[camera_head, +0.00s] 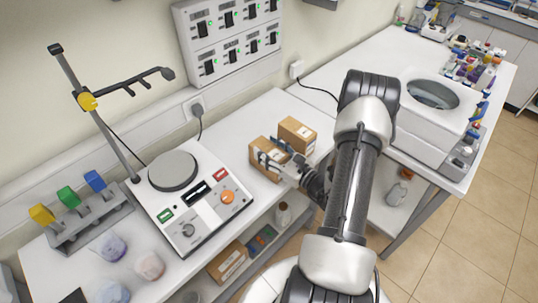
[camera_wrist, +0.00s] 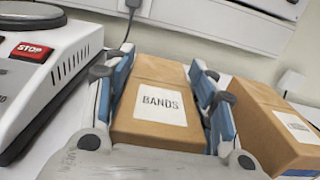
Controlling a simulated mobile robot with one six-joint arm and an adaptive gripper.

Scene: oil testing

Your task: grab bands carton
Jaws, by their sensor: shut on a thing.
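The bands carton is a brown box with a white label reading BANDS; it lies between my fingers in the wrist view (camera_wrist: 158,85). In the head view the bands carton (camera_head: 265,158) stands on the white bench, partly hidden by my gripper (camera_head: 272,158). In the wrist view the blue-padded fingers of my gripper (camera_wrist: 160,100) are on the carton's left and right sides, shut on it. I cannot tell whether the carton is lifted off the bench.
A second brown carton (camera_head: 298,134) stands close to the right, near the right finger; it also shows in the wrist view (camera_wrist: 270,120). A white stirrer device (camera_head: 190,200) with a STOP button is close on the left. The wall with a switch panel (camera_head: 230,35) is behind.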

